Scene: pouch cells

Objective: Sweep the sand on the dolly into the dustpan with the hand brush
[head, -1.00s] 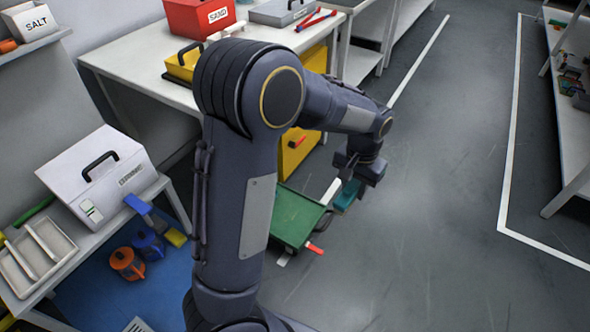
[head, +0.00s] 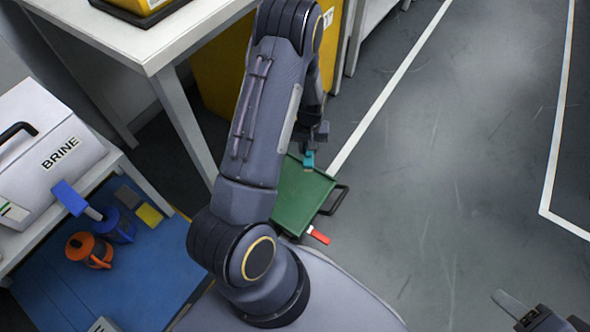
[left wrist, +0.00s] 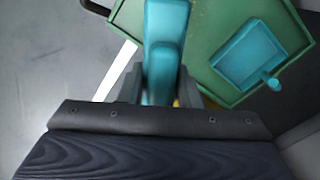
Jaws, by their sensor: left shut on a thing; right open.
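The green dolly (head: 296,200) stands on the floor under my left arm; its green deck also fills the top of the left wrist view (left wrist: 208,22). My left gripper (head: 308,138) is shut on the teal hand brush (head: 308,160), which points down at the far part of the dolly. The brush also shows in the left wrist view (left wrist: 166,45); whether its end touches the deck I cannot tell. The teal dustpan (left wrist: 248,58) lies on the deck beside the brush. I cannot make out the sand. My right gripper (head: 545,312) is open and empty at the lower right.
A white table (head: 150,38) and yellow cabinet (head: 222,75) stand behind. A shelf with the BRINE case (head: 45,150) is left. Floor to the right is clear.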

